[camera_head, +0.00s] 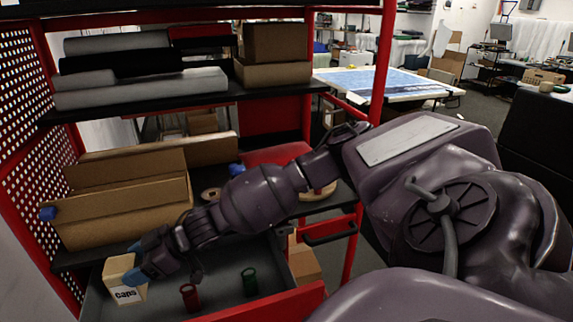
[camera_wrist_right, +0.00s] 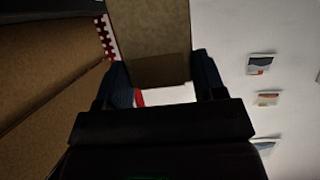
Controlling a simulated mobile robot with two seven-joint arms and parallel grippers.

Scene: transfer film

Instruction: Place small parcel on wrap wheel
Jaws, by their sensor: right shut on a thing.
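The small parcel (camera_head: 124,283) is a light tan box with dark lettering on its front, at the lower left of the head view. My right gripper (camera_head: 136,262) is shut on it, with blue fingertips at its upper right side. In the right wrist view the parcel (camera_wrist_right: 148,40) shows as a brown block between the two dark fingers of the gripper (camera_wrist_right: 160,80). A round tan disc (camera_head: 318,192) lies on the shelf behind my right arm, partly hidden; I cannot tell whether it is the wrap wheel. My left gripper is not in view.
A grey drawer (camera_head: 215,300) with a red front is below the parcel, holding a red cup (camera_head: 190,297) and a green cup (camera_head: 249,281). A long open cardboard box (camera_head: 125,215) fills the left of the shelf above. A tape roll (camera_head: 210,194) lies beside it.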

